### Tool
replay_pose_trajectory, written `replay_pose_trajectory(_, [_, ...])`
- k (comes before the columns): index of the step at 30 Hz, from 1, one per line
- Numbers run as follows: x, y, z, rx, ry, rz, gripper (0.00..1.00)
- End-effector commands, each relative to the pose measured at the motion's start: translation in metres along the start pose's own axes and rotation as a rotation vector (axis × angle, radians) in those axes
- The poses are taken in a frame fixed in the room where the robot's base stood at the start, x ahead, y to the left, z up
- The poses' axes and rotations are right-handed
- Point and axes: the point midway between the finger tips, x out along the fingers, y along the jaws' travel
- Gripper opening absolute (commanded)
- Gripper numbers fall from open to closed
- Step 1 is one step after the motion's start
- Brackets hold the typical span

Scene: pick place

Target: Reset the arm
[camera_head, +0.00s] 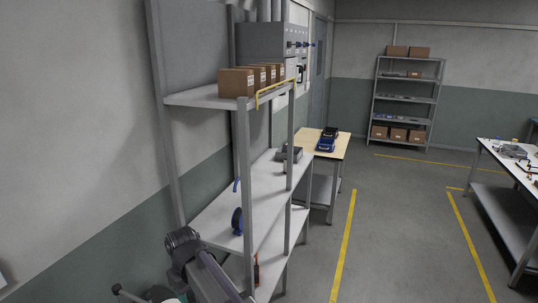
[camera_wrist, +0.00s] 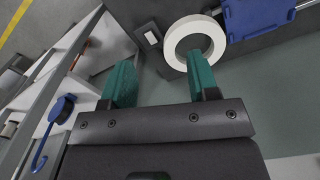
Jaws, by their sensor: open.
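My gripper (camera_wrist: 157,72) shows in the wrist view with its two green fingers wide apart and nothing between them. In the head view, part of my arm shows at the bottom left, beside the shelf rack, and the fingers cannot be made out. In the wrist view, a white ring (camera_wrist: 170,38) lies beyond the right fingertip, which overlaps it in the picture. I cannot tell how far apart they are.
A grey shelf rack (camera_head: 247,180) stands close to my arm, with brown boxes (camera_head: 236,82) on top. A blue item (camera_head: 237,221) sits on its middle shelf, near the front edge. A wooden table (camera_head: 341,147) stands behind. Open floor (camera_head: 400,220) lies to the right.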

Motion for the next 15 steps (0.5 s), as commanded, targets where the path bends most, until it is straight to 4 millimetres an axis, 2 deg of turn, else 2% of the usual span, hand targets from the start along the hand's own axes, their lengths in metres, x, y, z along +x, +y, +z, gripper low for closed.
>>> replay_pose_trajectory(1, [0.016, 0.029, 0.054, 0.114, 0.0, 0.0, 0.55])
replay_pose_trajectory(2, [0.021, 0.045, 0.079, 0.182, 0.0, 0.0, 0.55])
replay_pose_trajectory(3, [0.027, 0.066, 0.112, 0.272, 0.0, 0.0, 0.55])
replay_pose_trajectory(5, [0.037, 0.094, 0.164, 0.404, -0.001, 0.0, 0.55])
replay_pose_trajectory(6, [0.044, 0.109, 0.2, 0.49, -0.001, 0.0, 0.55])
replay_pose_trajectory(9, [0.061, 0.139, 0.285, 0.684, -0.001, 0.0, 0.55])
replay_pose_trajectory(12, [0.075, 0.16, 0.348, 0.821, -0.001, 0.0, 0.55])
replay_pose_trajectory(15, [0.081, 0.181, 0.378, 0.909, -0.001, -0.001, 0.55])
